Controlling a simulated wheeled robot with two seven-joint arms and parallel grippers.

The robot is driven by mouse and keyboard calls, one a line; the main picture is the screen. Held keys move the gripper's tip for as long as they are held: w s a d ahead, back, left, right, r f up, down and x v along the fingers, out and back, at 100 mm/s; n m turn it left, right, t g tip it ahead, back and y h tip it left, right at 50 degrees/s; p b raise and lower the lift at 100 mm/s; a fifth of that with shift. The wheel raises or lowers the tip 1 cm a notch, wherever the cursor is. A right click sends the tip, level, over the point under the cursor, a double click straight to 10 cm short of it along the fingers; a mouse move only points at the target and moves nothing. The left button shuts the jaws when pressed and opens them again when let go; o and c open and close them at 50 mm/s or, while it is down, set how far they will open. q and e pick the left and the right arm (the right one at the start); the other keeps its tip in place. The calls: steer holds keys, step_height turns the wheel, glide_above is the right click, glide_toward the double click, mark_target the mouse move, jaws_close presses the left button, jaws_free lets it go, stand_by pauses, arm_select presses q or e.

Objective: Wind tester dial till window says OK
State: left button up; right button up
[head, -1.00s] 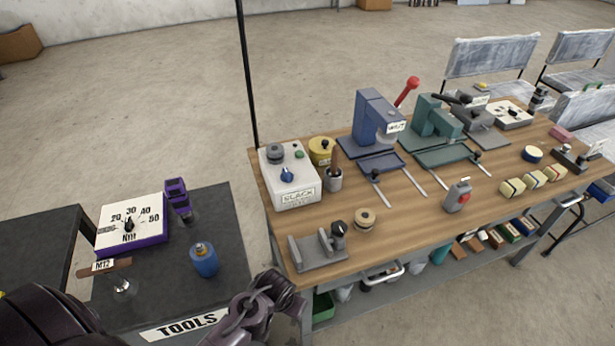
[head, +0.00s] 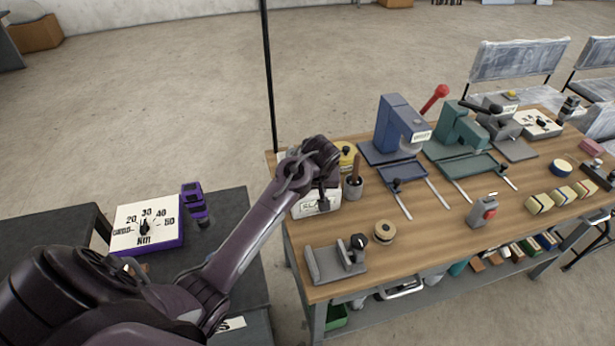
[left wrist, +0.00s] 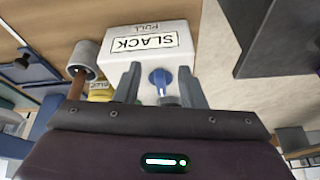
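The tester is a white box at the left end of the wooden bench. My left arm hides much of it in the head view, where its front label (head: 318,203) shows below my left gripper (head: 322,185). In the left wrist view the tester (left wrist: 160,32) shows its window reading SLACK (left wrist: 143,43), with FULL beside it. The blue dial (left wrist: 160,77) shows between the two grey fingers of my left gripper (left wrist: 160,85). The fingers are open and apart, one each side of the dial; I cannot tell whether they touch it. My right gripper is not in view.
A yellow round container (head: 346,154) and a grey cup (head: 353,187) with a brown handle stand close right of the tester. A grey fixture (head: 335,263) and a blue press (head: 397,125) are also on the bench. A gauge marked Nm (head: 147,225) sits on the dark cart.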

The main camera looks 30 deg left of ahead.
arm_select(q)
steer(key=w+a+r+n, duration=0.2)
steer(key=w+a+r, duration=0.1)
steer(key=w+r, duration=0.1)
steer(key=x, duration=0.2)
steer(key=p+x, duration=0.1)
steer(key=x, duration=0.5)
steer(key=shift+s+a, duration=0.15)
steer(key=shift+s, duration=0.15)
jaws_close()
